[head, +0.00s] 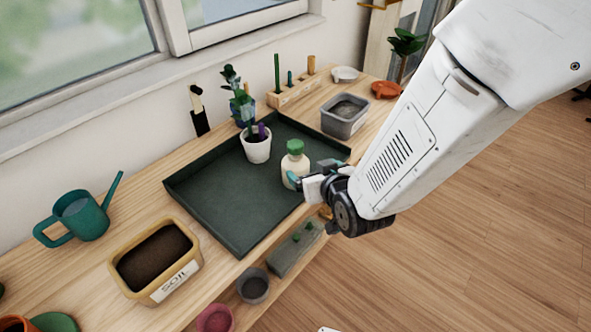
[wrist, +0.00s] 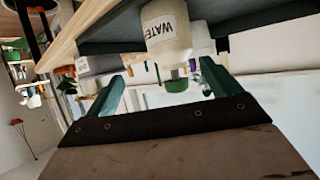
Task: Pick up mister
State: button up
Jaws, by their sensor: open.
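The mister is a cream bottle (head: 294,168) with a green top, upright on the dark green tray (head: 225,212) near its right side. In the wrist view the mister (wrist: 166,45) appears upside down, with part of a "WATER" label and its green cap between and beyond the fingertips. My gripper (head: 318,172) is beside the mister at the tray's right edge, its teal fingers spread around the bottle's near side. The wrist view shows the gripper (wrist: 160,82) open, with a finger on each side of the mister. Whether a finger touches the bottle I cannot tell.
A white pot (head: 257,149) with a plant stands in the tray, left of the mister. A grey tub (head: 345,118) is behind right. A soil box (head: 155,262) and teal watering can (head: 80,215) stand at left. The tray's front left is clear.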

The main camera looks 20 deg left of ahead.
aim_at(295, 164)
jog(key=shift+s+a+f+y, duration=0.2)
jog(key=shift+a+f, duration=0.1)
jog(key=shift+a, duration=0.15)
jog(key=shift+s+a+f+y, duration=0.1)
jog(key=shift+s+a+f, duration=0.05)
jog(key=shift+a+f, duration=0.2)
jog(key=x, duration=0.7)
jog(key=shift+w+a+r, duration=0.15)
jog(key=shift+w+a, duration=0.05)
jog(key=shift+w, duration=0.1)
jog(key=c, duration=1.3)
